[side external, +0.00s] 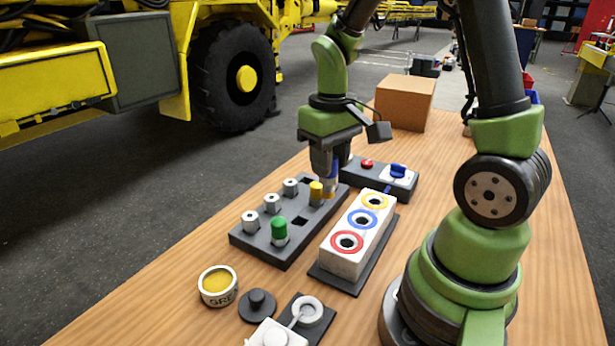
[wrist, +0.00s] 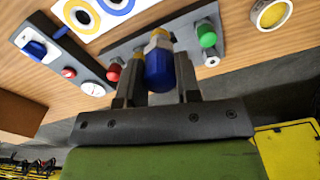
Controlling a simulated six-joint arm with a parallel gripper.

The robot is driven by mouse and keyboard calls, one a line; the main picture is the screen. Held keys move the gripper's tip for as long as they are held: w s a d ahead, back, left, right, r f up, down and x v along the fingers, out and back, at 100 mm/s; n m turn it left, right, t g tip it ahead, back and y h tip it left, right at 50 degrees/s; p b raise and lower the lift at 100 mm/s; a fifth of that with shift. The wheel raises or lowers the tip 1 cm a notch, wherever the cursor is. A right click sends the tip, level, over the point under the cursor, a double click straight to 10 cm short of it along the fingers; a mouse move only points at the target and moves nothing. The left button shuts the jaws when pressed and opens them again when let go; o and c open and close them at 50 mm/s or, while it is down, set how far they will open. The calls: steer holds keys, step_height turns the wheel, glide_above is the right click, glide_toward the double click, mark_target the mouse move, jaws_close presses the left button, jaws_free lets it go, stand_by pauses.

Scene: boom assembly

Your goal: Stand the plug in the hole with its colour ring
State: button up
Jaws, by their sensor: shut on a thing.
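My gripper (side external: 328,182) points down over the far end of the dark grey plug tray (side external: 262,250). It is shut on a blue plug (wrist: 159,72), which shows only as a small patch in the side view (side external: 331,185). I cannot tell whether the plug's lower end is clear of the tray. The white block (side external: 346,262) stands to the right of the tray. Its top has three ringed holes: yellow ring (side external: 376,201), blue ring (side external: 363,218) and red ring (side external: 347,242). The blue-ringed hole looks empty.
The tray also bears a yellow plug (side external: 316,194), a green plug (side external: 279,231) and several silver hex pieces. A red plug (wrist: 113,73) shows in the wrist view.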

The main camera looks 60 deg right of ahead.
steer(key=s+d+f+m, duration=0.2)
steer(key=s+d+f, duration=0.2)
steer(key=s+f, duration=0.1)
steer(key=shift+s+d+m, duration=0.15)
steer(key=shift+d+m, duration=0.15)
steer(key=shift+m, duration=0.1)
steer(key=shift+f, duration=1.1)
stand_by(1.7)
steer(key=shift+f, duration=0.65)
steer(key=o, duration=1)
steer(key=shift+r, duration=0.1)
steer(key=shift+r, duration=3.4)
